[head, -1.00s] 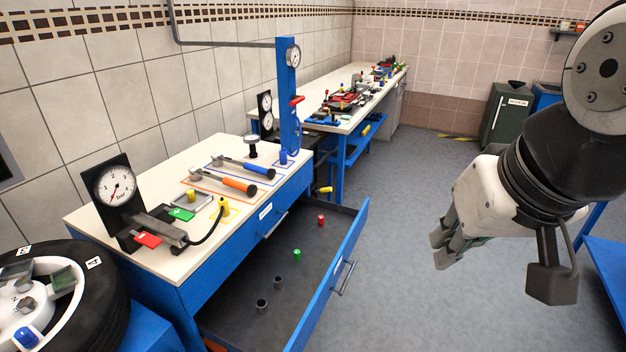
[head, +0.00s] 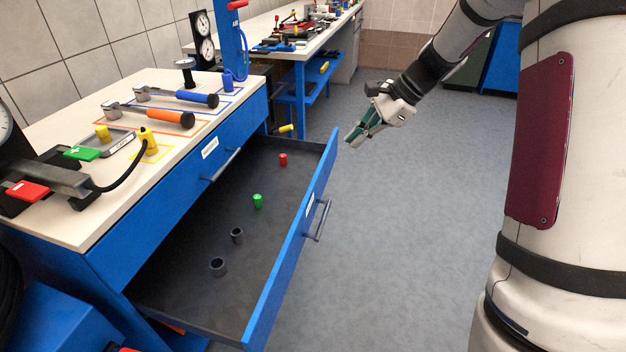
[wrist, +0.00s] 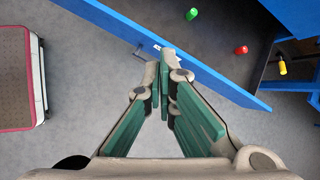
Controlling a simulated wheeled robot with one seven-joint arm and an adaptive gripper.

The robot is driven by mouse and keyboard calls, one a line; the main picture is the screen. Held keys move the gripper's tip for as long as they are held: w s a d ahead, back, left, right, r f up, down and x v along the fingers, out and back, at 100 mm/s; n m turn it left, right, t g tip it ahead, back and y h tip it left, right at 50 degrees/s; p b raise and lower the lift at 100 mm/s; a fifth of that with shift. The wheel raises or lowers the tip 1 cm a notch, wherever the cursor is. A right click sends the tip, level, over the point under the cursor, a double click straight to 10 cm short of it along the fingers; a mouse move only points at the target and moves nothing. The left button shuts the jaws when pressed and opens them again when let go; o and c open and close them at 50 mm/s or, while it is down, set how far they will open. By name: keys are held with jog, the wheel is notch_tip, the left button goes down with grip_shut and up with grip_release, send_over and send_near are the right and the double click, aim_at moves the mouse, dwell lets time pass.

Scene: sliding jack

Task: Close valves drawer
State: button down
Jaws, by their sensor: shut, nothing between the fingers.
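The valves drawer is the open lower drawer of the blue workbench; its blue front (head: 290,250) stands well out from the bench, with a grey handle (head: 319,220) on its outer face. Inside lie a red piece (head: 283,159), a green piece (head: 257,201) and two dark cups (head: 218,266). My gripper (head: 354,139) is shut and empty, in the air to the right of the drawer front's far end. In the wrist view my gripper (wrist: 166,62) has its fingertips together, overlapping the blue drawer front (wrist: 215,86) in the picture. Contact cannot be told.
The upper drawer (head: 200,170) is shut. A second bench (head: 320,45) stands behind. Grey floor (head: 400,220) is clear right of the drawer.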

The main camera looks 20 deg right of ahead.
jog(key=w+d+f+m+t+y+b, duration=0.1)
jog(key=w+d+f+m+b, duration=0.25)
jog(key=f, duration=0.55)
jog(key=w+d+f+m+y+b, duration=0.1)
jog(key=w+d+f+m+b, duration=0.3)
jog(key=f, duration=0.6)
jog(key=n, duration=0.2)
send_near(314, 193)
notch_tip(314, 193, down, 3)
jog(key=d, duration=0.1)
jog(key=a, duration=0.1)
jog(key=a+b, duration=0.1)
jog(key=w, duration=0.1)
jog(key=shift+w+a+f+m, duration=0.1)
jog(key=shift+a+f+m, duration=0.15)
jog(key=shift+a+f, duration=0.15)
jog(key=shift+w+a, duration=0.3)
jog(key=shift+a, duration=0.2)
jog(key=shift+r, duration=0.1)
